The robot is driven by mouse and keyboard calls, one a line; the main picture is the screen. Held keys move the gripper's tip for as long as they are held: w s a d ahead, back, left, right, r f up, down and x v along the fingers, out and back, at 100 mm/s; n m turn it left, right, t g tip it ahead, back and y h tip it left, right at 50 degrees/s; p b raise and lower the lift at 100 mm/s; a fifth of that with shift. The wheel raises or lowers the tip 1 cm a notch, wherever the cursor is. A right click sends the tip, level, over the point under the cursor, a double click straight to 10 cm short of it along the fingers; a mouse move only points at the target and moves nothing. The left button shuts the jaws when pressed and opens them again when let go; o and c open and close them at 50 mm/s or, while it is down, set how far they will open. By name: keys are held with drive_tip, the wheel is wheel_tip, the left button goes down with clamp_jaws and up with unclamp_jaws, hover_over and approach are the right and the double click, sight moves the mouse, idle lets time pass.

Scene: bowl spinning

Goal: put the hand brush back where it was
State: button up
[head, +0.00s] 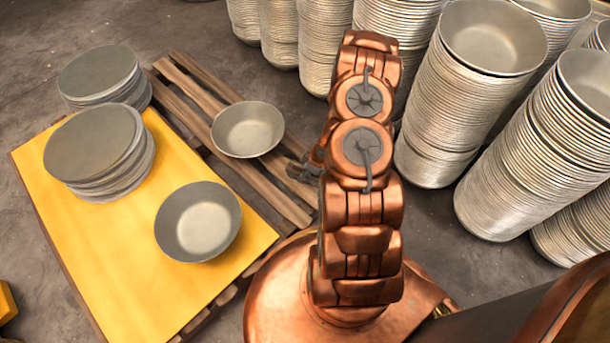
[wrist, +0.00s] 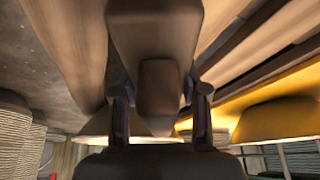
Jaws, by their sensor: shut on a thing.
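My gripper (head: 302,171) shows in the head view as a dark shape low over the right side of the pallet, partly hidden by my arm. In the wrist view my gripper (wrist: 160,97) has its two fingers on either side of a brown, wood-like piece that I take to be the hand brush (wrist: 155,40). The fingers are shut on it. It is broad at the top of the picture and narrows toward the bottom. Its bristles cannot be made out. In the head view the brush is not clearly visible.
A wooden pallet (head: 190,84) lies beside my gripper. A bowl (head: 248,128) sits on its slats. A yellow sheet (head: 110,270) bears another bowl (head: 198,221) and a bowl stack (head: 97,150). Another stack (head: 100,75) stands behind. Tall bowl stacks (head: 470,90) crowd the right and back.

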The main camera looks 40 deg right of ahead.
drive_tip(key=shift+f, duration=0.6)
drive_tip(key=shift+r, duration=0.1)
drive_tip(key=o, duration=1.1)
